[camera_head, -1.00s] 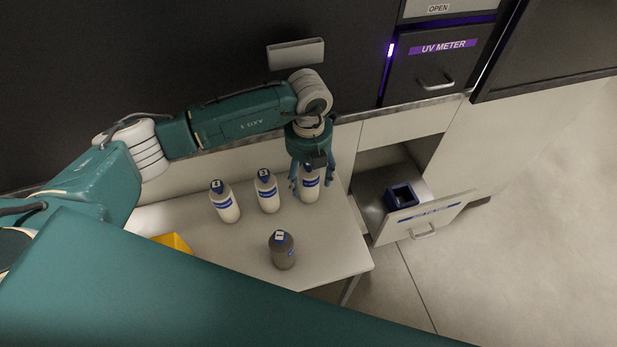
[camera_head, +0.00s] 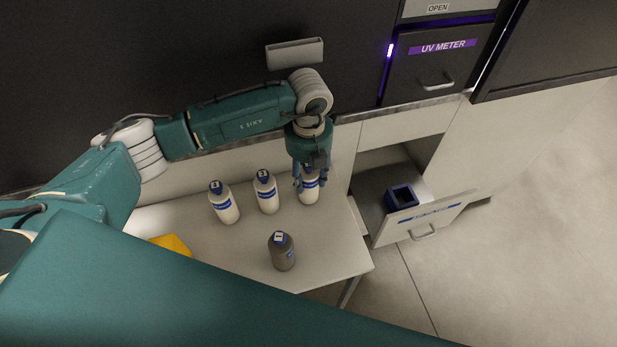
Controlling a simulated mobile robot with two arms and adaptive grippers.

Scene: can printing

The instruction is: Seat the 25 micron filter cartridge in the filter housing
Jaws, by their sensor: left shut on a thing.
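Three white cartridges with blue tops and blue bands stand upright in a row on the table (camera_head: 235,258): a left one (camera_head: 224,205), a middle one (camera_head: 266,193) and a right one (camera_head: 308,197). Their labels are too small to read surely. My left gripper (camera_head: 311,182) points down and is shut on the top of the right cartridge, which stands at the table's back right. A grey cartridge (camera_head: 282,253) with a dark blue top stands nearer the front. A dark blue square holder (camera_head: 401,197), perhaps the filter housing, sits in the open drawer. My right gripper is out of view.
The open drawer (camera_head: 418,219) juts out right of the table. A yellow object (camera_head: 172,244) lies at the table's left. A UV METER panel (camera_head: 437,62) is above. My own teal arm part covers the lower foreground.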

